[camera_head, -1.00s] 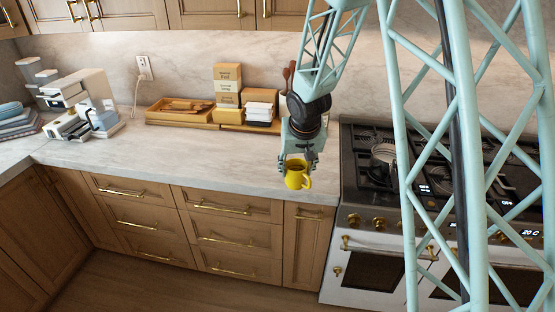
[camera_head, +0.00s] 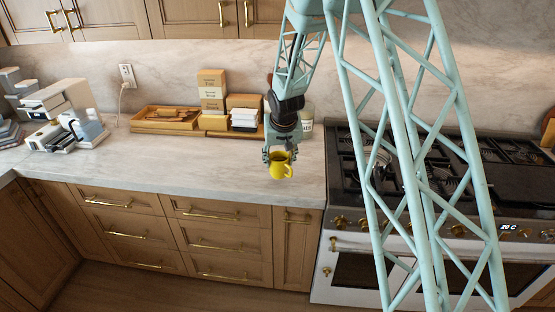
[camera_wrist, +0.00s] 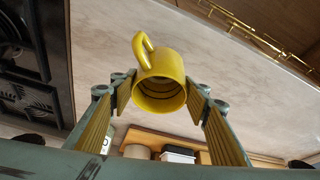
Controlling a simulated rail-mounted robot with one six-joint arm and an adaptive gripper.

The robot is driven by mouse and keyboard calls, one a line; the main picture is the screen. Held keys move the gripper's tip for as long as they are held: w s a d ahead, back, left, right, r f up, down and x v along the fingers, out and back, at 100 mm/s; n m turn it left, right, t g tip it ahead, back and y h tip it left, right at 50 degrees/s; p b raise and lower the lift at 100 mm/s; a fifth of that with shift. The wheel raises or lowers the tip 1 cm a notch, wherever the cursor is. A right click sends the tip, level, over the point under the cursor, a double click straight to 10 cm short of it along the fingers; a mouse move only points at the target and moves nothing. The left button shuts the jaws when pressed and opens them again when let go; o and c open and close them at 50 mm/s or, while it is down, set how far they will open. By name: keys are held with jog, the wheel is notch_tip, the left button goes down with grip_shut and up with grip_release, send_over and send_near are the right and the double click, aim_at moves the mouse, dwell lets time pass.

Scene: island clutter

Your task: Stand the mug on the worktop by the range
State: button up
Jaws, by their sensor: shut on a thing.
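The yellow mug (camera_head: 280,165) is held in my gripper (camera_head: 279,153) over the front part of the marble worktop (camera_head: 230,170), left of the range (camera_head: 345,190). In the wrist view the mug (camera_wrist: 160,84) sits between the two finger pads of my gripper (camera_wrist: 160,100), its open mouth facing the camera and its handle pointing up and left. In the head view the mug looks roughly upright, with its handle to the right. I cannot tell whether its base touches the worktop.
A coffee machine (camera_head: 65,110) is at the left. The worktop left of the mug is clear.

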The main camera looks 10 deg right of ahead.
aim_at(278, 156)
jog(key=w, duration=0.5)
jog(key=shift+w+d+f+p, duration=0.2)
jog(key=shift+w+d+p, duration=0.05)
jog(key=shift+w+p, duration=0.1)
jog(key=shift+s, duration=0.1)
jog(key=shift+f, duration=0.1)
jog(key=shift+f, duration=1.65)
jog(key=shift+f, duration=0.15)
jog(key=o, duration=1)
